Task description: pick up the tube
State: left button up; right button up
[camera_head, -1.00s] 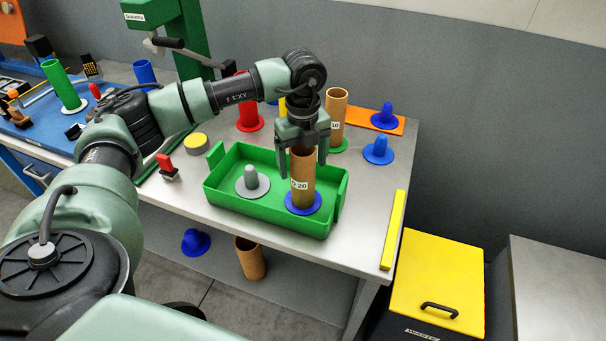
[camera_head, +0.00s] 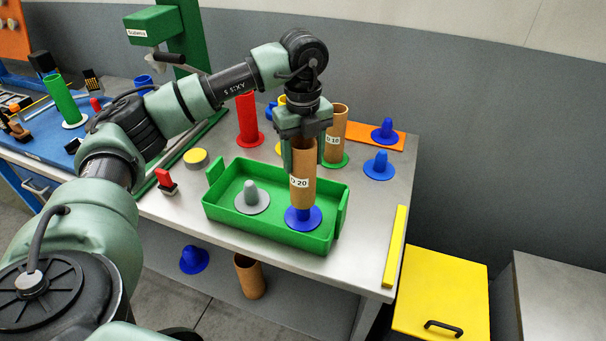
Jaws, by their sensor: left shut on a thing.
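A brown cardboard tube (camera_head: 303,184) with a label reading about 20 is upright in my left gripper (camera_head: 302,150). The gripper comes down from above and is shut on the tube's upper part. The tube's lower end is just above the disc of a blue peg base (camera_head: 303,217), and the blue peg shows below it. The blue base sits in the right half of a green tray (camera_head: 265,232). Whether the peg's tip is still inside the tube is hidden. My right gripper is not in view.
A grey peg base (camera_head: 251,198) stands in the tray's left half. Another brown tube (camera_head: 336,133) on a green base is close behind the gripper. A red tube (camera_head: 247,118), blue pegs (camera_head: 379,166) and a yellow bar (camera_head: 395,247) are around. A yellow bin (camera_head: 440,290) stands right.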

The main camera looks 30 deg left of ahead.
pick_arm(q)
notch_tip(320, 180, up, 14)
dwell(0.5)
